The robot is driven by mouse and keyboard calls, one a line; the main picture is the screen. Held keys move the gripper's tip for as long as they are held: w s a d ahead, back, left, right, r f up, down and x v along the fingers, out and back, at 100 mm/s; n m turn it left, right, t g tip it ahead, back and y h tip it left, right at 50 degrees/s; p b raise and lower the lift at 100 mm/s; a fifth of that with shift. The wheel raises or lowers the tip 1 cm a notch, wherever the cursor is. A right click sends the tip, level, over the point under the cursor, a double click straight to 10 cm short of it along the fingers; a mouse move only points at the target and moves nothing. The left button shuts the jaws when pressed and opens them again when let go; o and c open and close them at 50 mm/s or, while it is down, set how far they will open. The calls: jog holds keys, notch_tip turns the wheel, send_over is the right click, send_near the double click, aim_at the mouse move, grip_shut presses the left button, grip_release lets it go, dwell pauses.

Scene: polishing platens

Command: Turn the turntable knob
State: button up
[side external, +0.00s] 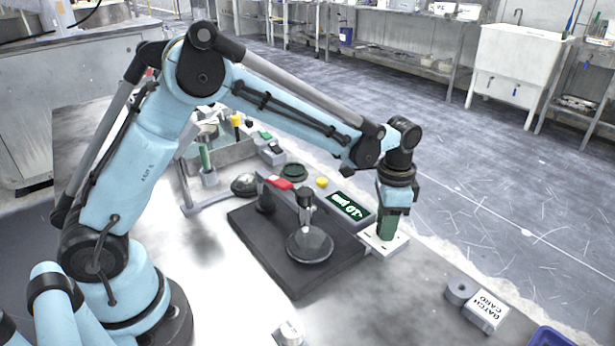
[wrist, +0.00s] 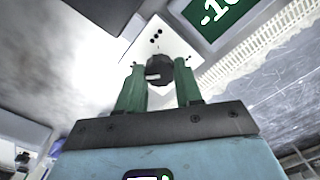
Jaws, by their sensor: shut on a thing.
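The turntable knob (wrist: 159,72) is a small black round knob with a pale mark, on a white control box (wrist: 160,38). My gripper (wrist: 160,76) has its green fingers on either side of the knob, shut on it. In the side view my gripper (side external: 387,226) points down onto the white box (side external: 400,243) at the right of the dark base plate, and its fingers hide the knob. A dark round platen (side external: 310,246) sits on the base plate (side external: 268,252).
A green display with white characters (side external: 348,206) stands left of the white box. A red piece (side external: 279,183) and a yellow piece (side external: 321,182) are behind the platen. A batch card block (side external: 486,312) and a grey roll (side external: 460,291) lie at the front right.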

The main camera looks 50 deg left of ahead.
jog(key=shift+m, duration=0.6)
jog(key=o, duration=1)
jog(key=shift+o, duration=0.2)
notch_tip(320, 180, up, 12)
notch_tip(320, 180, down, 12)
jog(key=shift+f, duration=0.1)
dwell(0.7)
